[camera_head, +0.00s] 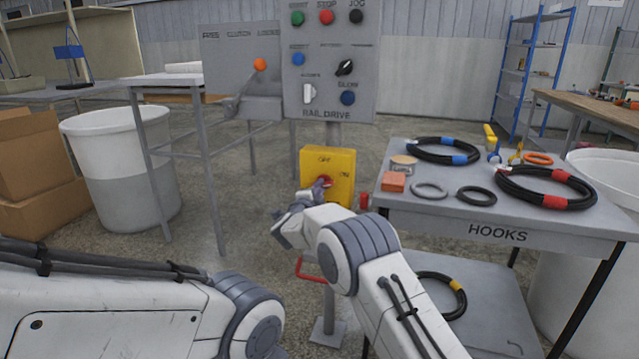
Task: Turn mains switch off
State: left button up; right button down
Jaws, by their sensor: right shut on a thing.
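The mains switch is a yellow box (341,163) on a post below the grey control panel. It has dark lettering at the top and at the right of its face. Its red knob (325,180) sits at the middle of the face and is partly hidden by my right gripper. My right gripper (321,187) is at the front of the box, its fingers shut on the red knob. The knob's exact angle is too small to tell. My left arm comes in at the lower left; its gripper is out of view.
The RAIL DRIVE panel (330,85) with buttons stands above the box. The HOOKS table (450,210) with coiled hoses is close on the right. A red handle (310,270) sits low on the post. A white bin (120,165) and cardboard boxes (35,160) stand left.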

jog(key=shift+n+p, duration=4.5)
jog(key=shift+n, duration=3.2)
jog(key=c, duration=0.8)
grip_release()
jog(key=shift+c, duration=0.2)
jog(key=shift+s, duration=0.1)
jog(key=v, duration=1)
jog(key=shift+p, duration=0.45)
